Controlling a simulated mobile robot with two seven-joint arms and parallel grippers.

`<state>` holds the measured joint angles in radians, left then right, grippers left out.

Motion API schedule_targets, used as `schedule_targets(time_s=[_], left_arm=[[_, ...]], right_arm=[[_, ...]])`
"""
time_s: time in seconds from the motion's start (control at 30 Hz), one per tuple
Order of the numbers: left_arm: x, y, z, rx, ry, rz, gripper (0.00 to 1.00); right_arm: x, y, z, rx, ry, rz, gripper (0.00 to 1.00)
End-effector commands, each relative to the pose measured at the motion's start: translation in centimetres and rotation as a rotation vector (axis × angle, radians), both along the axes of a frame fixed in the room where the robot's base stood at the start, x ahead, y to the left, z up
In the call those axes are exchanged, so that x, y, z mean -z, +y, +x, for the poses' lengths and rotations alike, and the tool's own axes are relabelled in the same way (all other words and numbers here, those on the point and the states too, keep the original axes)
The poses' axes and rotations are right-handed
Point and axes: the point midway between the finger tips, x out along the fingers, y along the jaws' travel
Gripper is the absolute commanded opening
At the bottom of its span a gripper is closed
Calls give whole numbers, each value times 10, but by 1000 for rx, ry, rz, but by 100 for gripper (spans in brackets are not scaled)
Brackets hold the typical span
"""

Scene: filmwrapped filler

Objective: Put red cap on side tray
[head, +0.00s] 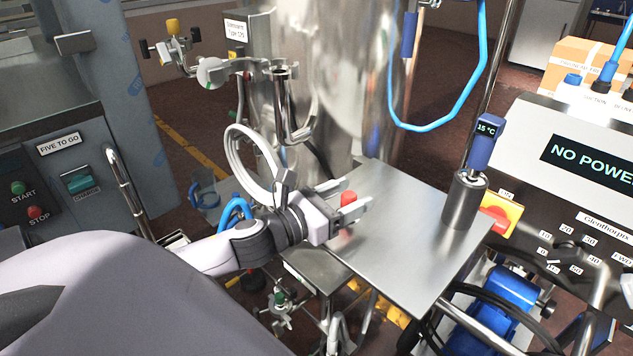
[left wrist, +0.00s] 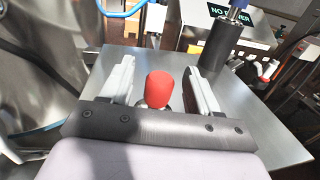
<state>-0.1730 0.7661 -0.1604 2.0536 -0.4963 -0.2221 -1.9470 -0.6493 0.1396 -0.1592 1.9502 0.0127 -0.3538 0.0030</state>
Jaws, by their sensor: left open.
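The red cap (head: 348,198) shows between the fingers of my left gripper (head: 352,200), over the left part of the metal side tray (head: 415,255). In the left wrist view the red cap (left wrist: 160,88) stands upright between the two open fingers of the gripper (left wrist: 160,85), with a gap on each side. A bit of metal shows under the cap; its base is hidden by the gripper body. The tray (left wrist: 245,125) spreads around and beyond the fingers. My right gripper is in neither view.
A metal cylinder holding a blue thermometer (head: 484,140) stands at the tray's right side. A large steel tank (head: 335,80) rises behind the tray. A control panel (head: 590,160) is at right. The tray's middle and front are bare.

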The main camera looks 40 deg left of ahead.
Motion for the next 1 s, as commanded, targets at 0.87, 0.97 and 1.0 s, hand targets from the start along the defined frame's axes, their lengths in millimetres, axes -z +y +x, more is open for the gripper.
schedule_targets(time_s=[0.87,0.97,1.0], left_arm=[[2,21,-92,0,2,-1,61],[2,23,-101,0,1,-3,61],[2,24,-103,1,2,-4,61]], right_arm=[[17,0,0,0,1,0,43],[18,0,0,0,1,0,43],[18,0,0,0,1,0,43]])
